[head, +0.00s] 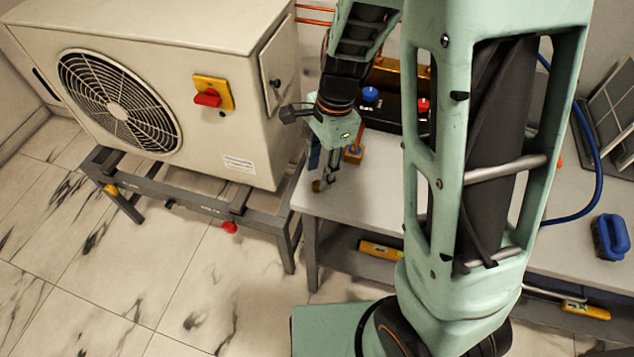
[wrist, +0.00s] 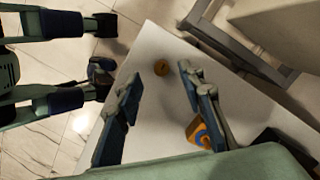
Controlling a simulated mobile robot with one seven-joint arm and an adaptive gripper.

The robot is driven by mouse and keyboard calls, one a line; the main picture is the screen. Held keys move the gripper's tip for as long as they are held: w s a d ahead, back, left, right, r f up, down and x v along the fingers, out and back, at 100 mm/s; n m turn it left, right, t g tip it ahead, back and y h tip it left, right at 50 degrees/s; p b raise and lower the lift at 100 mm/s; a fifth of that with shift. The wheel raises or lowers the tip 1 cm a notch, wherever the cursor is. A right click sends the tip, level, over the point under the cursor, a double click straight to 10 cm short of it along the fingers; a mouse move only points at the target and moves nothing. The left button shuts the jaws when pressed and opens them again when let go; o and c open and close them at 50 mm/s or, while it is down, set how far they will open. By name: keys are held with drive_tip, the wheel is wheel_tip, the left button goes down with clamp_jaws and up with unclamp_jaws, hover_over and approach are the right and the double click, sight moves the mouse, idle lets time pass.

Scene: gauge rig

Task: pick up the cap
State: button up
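The cap is a small round brass-brown piece (wrist: 161,68) on the pale worktop, near its corner in the wrist view. In the head view the cap (head: 318,186) shows at the worktop's left edge, just under my fingertips. My gripper (head: 322,172) points down over that edge. In the wrist view my gripper (wrist: 159,79) is open, its two blue-padded fingers well apart with nothing held. The cap appears in line with the gap, just beyond the fingertips; the exact height between them is hard to tell.
An orange block with a blue mark (wrist: 197,132) lies beside the right finger; it also shows in the head view (head: 354,156). A beige fan unit (head: 190,90) on a grey stand is left of the worktop (head: 375,190). A blue brush (head: 610,237) lies far right.

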sight(317, 183)
drive_tip(key=f, duration=0.4)
drive_tip(key=shift+a+f, duration=0.1)
drive_tip(key=shift+a, duration=0.15)
clamp_jaws()
drive_tip(key=shift+r, duration=0.2)
